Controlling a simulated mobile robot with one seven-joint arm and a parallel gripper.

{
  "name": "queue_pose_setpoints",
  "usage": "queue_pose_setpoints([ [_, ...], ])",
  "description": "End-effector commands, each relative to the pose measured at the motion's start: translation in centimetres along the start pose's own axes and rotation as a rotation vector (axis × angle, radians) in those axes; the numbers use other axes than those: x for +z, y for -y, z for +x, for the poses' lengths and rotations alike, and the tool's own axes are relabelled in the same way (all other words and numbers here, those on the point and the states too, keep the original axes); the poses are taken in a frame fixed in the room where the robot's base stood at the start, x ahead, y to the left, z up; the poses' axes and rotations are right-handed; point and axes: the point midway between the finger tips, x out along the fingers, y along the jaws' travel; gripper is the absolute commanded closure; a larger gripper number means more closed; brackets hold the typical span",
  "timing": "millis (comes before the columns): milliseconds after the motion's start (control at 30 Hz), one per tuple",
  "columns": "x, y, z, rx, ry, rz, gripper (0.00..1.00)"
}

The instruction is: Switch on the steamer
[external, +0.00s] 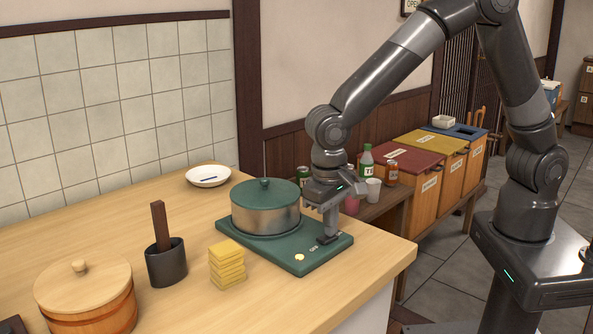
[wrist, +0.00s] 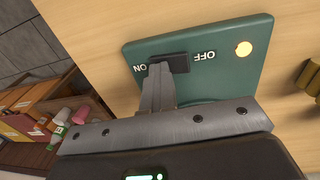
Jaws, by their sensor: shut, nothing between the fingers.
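The steamer has a steel pot (external: 265,217) with a green lid (external: 265,194) on a green base (external: 290,262) at the counter's right end. In the wrist view, the base (wrist: 215,75) carries a black switch (wrist: 180,62) between the labels ON and OFF. A round lamp (wrist: 243,48) beside OFF looks bright pale yellow, and it looks bright in the external view (external: 299,257) too. My gripper (wrist: 158,72) is shut and empty, fingertips down at the ON end of the switch, partly covering it. In the external view my gripper (external: 327,239) stands right of the pot.
A stack of yellow sponges (external: 227,265), a dark holder (external: 166,262) and a lidded wooden tub (external: 85,295) stand left of the steamer. A white plate (external: 208,176) lies behind. Bottles and cups stand on a lower bench beyond the counter.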

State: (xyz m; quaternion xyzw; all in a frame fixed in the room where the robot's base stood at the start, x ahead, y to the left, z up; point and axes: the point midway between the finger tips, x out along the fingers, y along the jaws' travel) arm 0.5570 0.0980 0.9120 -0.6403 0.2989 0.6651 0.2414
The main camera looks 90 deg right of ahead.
Motion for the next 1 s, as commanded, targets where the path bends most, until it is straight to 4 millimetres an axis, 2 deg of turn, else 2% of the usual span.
queue_pose_setpoints([
  [300, 0.1, 1.4, -0.1, -0.001, 0.001, -0.002, 1.00],
  [700, 0.1, 1.5, -0.5, -0.001, 0.000, -0.001, 1.00],
  [867, 0.1, 1.7, -2.2, -0.004, -0.001, -0.001, 1.00],
  [1000, 0.0, 1.9, -5.3, -0.005, -0.002, -0.001, 1.00],
])
